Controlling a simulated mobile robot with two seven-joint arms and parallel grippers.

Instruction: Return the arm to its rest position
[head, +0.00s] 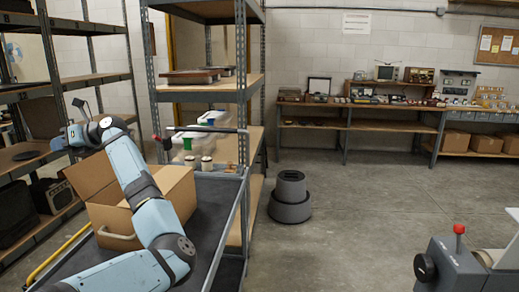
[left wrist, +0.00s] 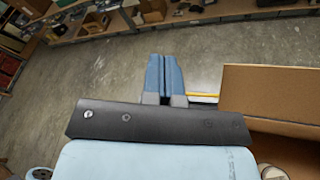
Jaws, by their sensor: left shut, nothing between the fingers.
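My left arm (head: 131,170) rises from the bottom left of the head view and passes in front of an open cardboard box (head: 177,190). Its wrist is bent over, above the box's left side. My left gripper (head: 66,141) points left there, small and partly hidden by the wrist. In the left wrist view the left gripper (left wrist: 165,72) shows its two blue fingers side by side, shut and empty, over grey floor. The box (left wrist: 268,95) is at the right of that view, apart from the fingers. My right gripper is not in view.
The box stands on a dark cart (head: 216,205) with a raised rim. Metal shelving (head: 215,92) stands close behind the cart, more shelving (head: 62,83) at the left. A grey round bin (head: 290,195) stands on the floor. The floor in the middle is clear. A machine (head: 460,265) is at lower right.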

